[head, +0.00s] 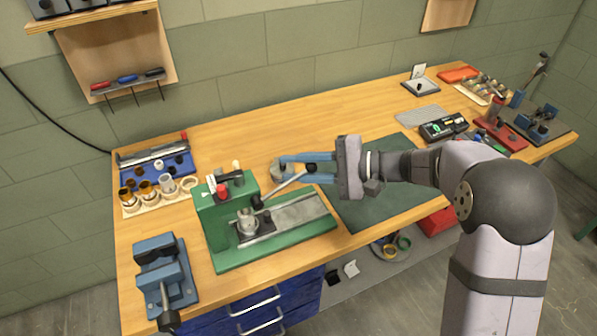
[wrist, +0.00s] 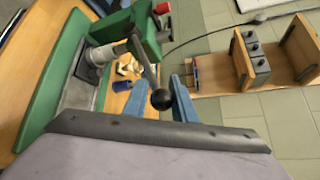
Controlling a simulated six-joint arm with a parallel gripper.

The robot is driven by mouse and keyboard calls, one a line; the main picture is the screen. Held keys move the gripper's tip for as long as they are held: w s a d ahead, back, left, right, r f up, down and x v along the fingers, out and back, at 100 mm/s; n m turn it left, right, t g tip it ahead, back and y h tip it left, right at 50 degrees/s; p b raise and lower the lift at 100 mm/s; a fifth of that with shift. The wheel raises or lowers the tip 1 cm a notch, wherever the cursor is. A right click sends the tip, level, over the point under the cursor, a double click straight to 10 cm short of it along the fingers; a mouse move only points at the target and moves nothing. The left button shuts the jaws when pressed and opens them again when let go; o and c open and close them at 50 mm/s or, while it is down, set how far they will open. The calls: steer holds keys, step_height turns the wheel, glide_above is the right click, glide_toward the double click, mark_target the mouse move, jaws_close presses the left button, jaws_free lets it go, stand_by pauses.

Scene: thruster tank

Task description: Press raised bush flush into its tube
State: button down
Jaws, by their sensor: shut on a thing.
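A green arbor press (head: 222,212) stands on the bench at centre left, with a grey lever (head: 288,184) reaching out to the right. My gripper (head: 284,168) has its blue fingers on either side of the lever's black ball knob (head: 311,168) and is shut on it. The knob also shows between the fingers in the wrist view (wrist: 161,99). A metal tube (head: 247,221) stands upright on the press bed under the ram; it also shows in the wrist view (wrist: 99,55). I cannot tell how far the bush stands out of it.
A blue vise (head: 160,272) stands at the front left. A dark green mat (head: 375,190) lies right of the press, below my arm. Tools and a meter (head: 443,128) are at the right.

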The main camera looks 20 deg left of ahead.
steer(key=shift+s+a+r+n+t+h+p, duration=1.05)
steer(key=shift+s+a+r+h+p, duration=0.15)
steer(key=shift+s+a+r+h, duration=0.45)
steer(key=shift+s+a+r+n+t+h+p, duration=1.1)
steer(key=shift+s+a+r+h, duration=0.4)
steer(key=shift+h, duration=0.35)
steer(key=shift+d, duration=0.1)
steer(key=c, duration=1.5)
jaws_free()
steer(key=shift+s, duration=0.15)
